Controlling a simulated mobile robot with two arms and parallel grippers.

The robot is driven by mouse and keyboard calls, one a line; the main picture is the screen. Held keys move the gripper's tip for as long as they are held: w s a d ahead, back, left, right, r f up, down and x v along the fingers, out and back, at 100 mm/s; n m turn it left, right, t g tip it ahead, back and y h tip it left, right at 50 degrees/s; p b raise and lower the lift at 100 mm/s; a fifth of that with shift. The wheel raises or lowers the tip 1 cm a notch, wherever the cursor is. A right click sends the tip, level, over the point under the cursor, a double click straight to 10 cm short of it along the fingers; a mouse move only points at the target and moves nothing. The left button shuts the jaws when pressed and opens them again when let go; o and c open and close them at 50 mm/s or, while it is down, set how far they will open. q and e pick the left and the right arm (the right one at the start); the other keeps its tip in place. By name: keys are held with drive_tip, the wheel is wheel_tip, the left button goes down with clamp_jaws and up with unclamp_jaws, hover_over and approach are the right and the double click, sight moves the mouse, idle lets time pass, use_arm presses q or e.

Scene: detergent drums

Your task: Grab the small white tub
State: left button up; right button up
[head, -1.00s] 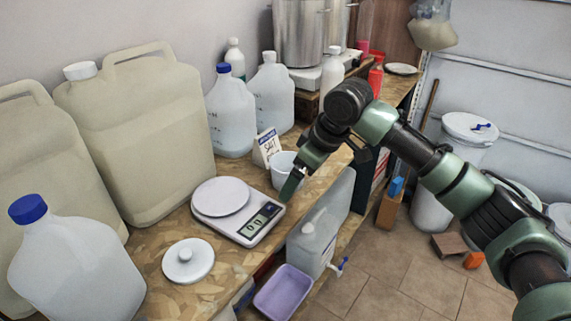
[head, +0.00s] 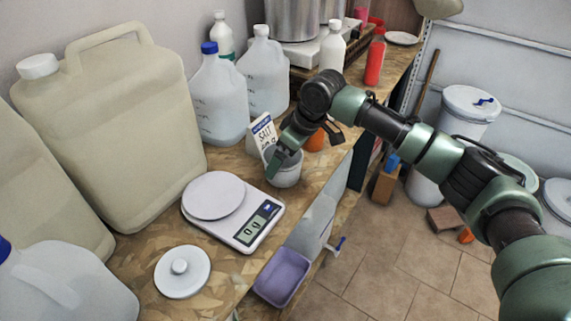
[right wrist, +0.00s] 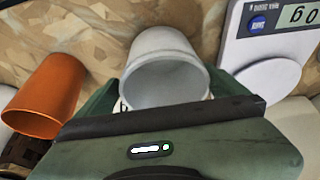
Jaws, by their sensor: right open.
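The small white tub (head: 287,172) stands upright and open-topped on the wooden worktop, just behind the scale. In the right wrist view the tub (right wrist: 165,65) is in the middle, with its empty-looking inside facing the camera. My right gripper (head: 276,163) is open at the tub and partly hides it in the head view. In the right wrist view its green fingers lie on either side of the tub's rim. I cannot tell whether they touch it. My left gripper is not in view.
A kitchen scale (head: 233,208) stands in front of the tub. An orange cup (right wrist: 47,95) is beside it, and a salt packet (head: 263,134) stands behind. Large jugs (head: 110,125) line the wall. A round white lid (head: 182,271) lies nearest. The worktop edge drops off to the right.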

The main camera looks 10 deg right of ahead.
drive_tip(key=shift+s+r, duration=0.1)
drive_tip(key=shift+r, duration=0.05)
drive_tip(key=c, duration=1)
drive_tip(key=shift+c, duration=0.4)
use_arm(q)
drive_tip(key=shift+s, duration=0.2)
use_arm(e)
drive_tip(key=shift+r, duration=0.1)
